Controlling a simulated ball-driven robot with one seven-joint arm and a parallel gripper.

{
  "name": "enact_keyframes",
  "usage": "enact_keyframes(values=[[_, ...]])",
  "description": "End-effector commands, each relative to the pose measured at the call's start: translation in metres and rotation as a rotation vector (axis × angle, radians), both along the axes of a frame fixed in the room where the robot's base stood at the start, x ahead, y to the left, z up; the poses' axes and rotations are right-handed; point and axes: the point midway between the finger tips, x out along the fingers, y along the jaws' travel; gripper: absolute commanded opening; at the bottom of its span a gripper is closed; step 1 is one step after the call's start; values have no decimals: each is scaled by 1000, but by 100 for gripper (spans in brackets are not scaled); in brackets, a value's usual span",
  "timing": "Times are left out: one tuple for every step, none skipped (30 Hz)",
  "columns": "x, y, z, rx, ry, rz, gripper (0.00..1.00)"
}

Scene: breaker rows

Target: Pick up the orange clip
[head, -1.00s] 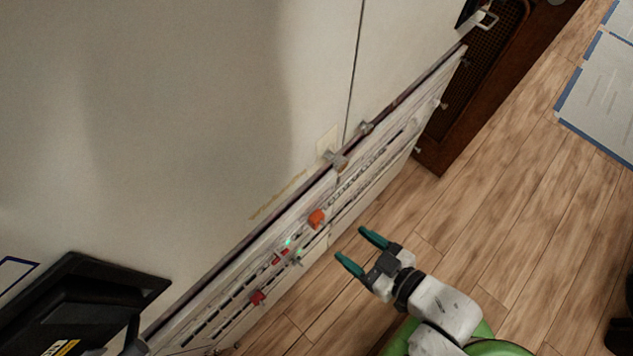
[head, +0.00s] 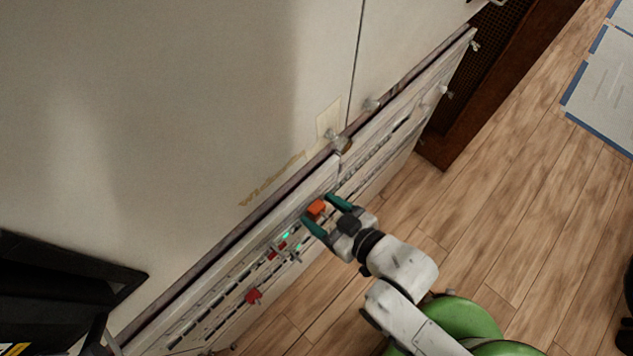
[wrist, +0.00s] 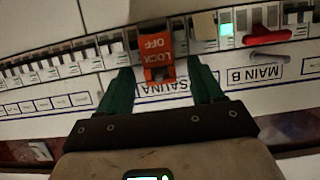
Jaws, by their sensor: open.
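The orange clip (head: 316,208) sits on a breaker row of the white panel. In the wrist view the orange clip (wrist: 154,55) shows "LOCK OFF" lettering upside down, above a "SAUNA" label. My gripper (head: 322,207) has two teal fingers, spread apart, one on each side of the clip. In the wrist view my gripper (wrist: 158,75) is open with the clip between its fingertips. A gap shows between the clip and each finger there. Whether the fingertips reach fully around the clip's depth is hard to tell.
A red clip (wrist: 266,36) and a lit green switch (wrist: 226,30) are to the right of the orange clip. Another red piece (head: 254,296) is lower on the panel. A black object (head: 70,285) stands at lower left. Wood floor (head: 500,200) is clear at right.

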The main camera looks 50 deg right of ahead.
Motion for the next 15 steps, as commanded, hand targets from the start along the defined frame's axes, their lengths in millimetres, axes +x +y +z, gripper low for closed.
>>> enact_keyframes(values=[[0, 0, 0, 0, 1, 0, 66], [0, 0, 0, 0, 1, 0, 66], [0, 0, 0, 0, 1, 0, 66], [0, 0, 0, 0, 1, 0, 66], [0, 0, 0, 0, 1, 0, 66], [0, 0, 0, 0, 1, 0, 64], [0, 0, 0, 0, 1, 0, 61], [0, 0, 0, 0, 1, 0, 58], [0, 0, 0, 0, 1, 0, 54], [0, 0, 0, 0, 1, 0, 52], [0, 0, 0, 0, 1, 0, 49], [0, 0, 0, 0, 1, 0, 45], [0, 0, 0, 0, 1, 0, 42], [0, 0, 0, 0, 1, 0, 39], [0, 0, 0, 0, 1, 0, 35]])
